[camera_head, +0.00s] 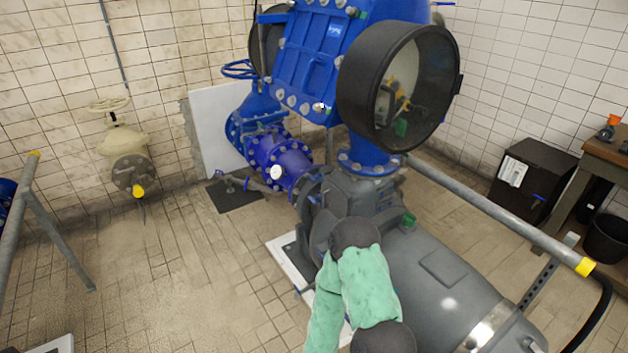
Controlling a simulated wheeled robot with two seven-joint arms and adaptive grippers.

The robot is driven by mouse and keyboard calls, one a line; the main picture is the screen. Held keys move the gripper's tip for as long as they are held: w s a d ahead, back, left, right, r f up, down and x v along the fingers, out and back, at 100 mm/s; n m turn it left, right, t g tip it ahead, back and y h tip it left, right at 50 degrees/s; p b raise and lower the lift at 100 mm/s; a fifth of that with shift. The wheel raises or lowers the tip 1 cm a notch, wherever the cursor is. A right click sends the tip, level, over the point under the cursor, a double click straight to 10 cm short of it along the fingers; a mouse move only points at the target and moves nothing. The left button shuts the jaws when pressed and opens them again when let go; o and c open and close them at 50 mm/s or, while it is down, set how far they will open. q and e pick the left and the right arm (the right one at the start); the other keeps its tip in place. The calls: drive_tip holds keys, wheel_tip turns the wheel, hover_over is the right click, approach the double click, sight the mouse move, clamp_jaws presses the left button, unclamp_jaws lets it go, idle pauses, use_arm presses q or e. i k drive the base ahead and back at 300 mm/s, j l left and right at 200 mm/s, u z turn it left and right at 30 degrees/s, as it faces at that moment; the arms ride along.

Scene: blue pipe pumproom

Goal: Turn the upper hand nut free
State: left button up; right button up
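No hand nut can be made out for certain. Small green fittings show on the blue and grey machine: one (409,219) on the grey pump body, one (400,127) inside the black round opening, and one (361,14) near the top of the blue housing. They are too small to tell what they are. An arm of mine with green covers and dark joints stands bent at the bottom centre, in front of the grey pump body. Neither gripper's fingers are visible.
The blue housing (318,50) and black ring (354,95) rise above the grey pump (440,275). A grey rail (490,208) with a yellow end runs to the right. A wooden table (603,150) and black box (533,172) stand right.

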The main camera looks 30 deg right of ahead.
sight(318, 175)
drive_tip(key=i+j+z, duration=0.1)
drive_tip(key=i+z, duration=0.15)
drive_tip(key=z, duration=0.2)
drive_tip(key=i+j+z, duration=0.15)
drive_tip(key=z, duration=0.3)
drive_tip(key=i, duration=0.1)
